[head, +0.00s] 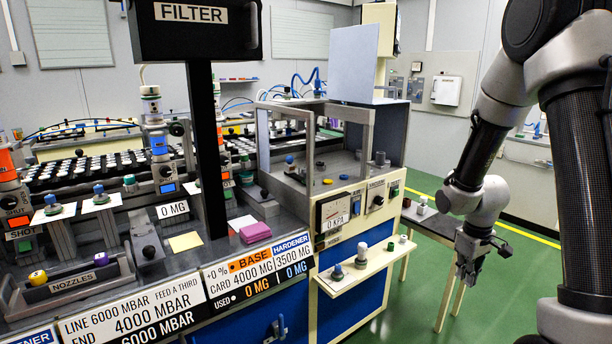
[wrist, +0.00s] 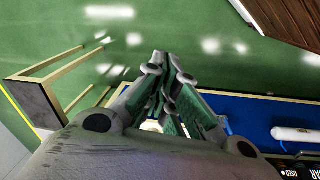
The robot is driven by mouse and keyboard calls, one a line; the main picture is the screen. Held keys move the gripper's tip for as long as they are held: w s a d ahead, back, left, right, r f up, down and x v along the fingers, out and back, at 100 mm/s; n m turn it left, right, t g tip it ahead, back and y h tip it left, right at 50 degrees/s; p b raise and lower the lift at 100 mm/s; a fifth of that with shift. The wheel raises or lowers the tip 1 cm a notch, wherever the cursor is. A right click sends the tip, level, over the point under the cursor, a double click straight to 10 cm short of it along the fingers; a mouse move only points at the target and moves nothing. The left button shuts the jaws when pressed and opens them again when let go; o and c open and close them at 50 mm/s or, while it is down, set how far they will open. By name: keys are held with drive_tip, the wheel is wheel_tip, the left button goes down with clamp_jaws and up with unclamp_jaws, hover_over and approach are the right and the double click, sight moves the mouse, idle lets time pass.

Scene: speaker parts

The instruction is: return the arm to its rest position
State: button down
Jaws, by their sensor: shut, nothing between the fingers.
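My arm hangs at the right of the head view. My gripper (head: 468,272) points down over the green floor, to the right of the bench and in front of a small side table. In the wrist view my gripper (wrist: 163,60) has its fingers closed together with nothing seen between them. It is apart from the bench and the table.
A cream and blue bench (head: 317,310) with a small shelf (head: 365,268) holding small parts stands left of my gripper. A side table (head: 440,226) stands behind it. The dispensing bench with a FILTER sign (head: 191,14) fills the left. Green floor (head: 400,318) is free below.

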drive_tip(key=s+a+r+m+t, duration=0.1)
drive_tip(key=s+a+r+m, duration=0.1)
drive_tip(key=s+r, duration=0.8)
drive_tip(key=s+a+r+m+t+y, duration=0.1)
drive_tip(key=s+a+r+m+t, duration=0.1)
drive_tip(key=s+r, duration=0.9)
wheel_tip(320, 180, up, 4)
drive_tip(key=shift+s+a+r+t, duration=0.25)
drive_tip(key=shift+a+t, duration=0.05)
drive_tip(key=shift+a, duration=0.45)
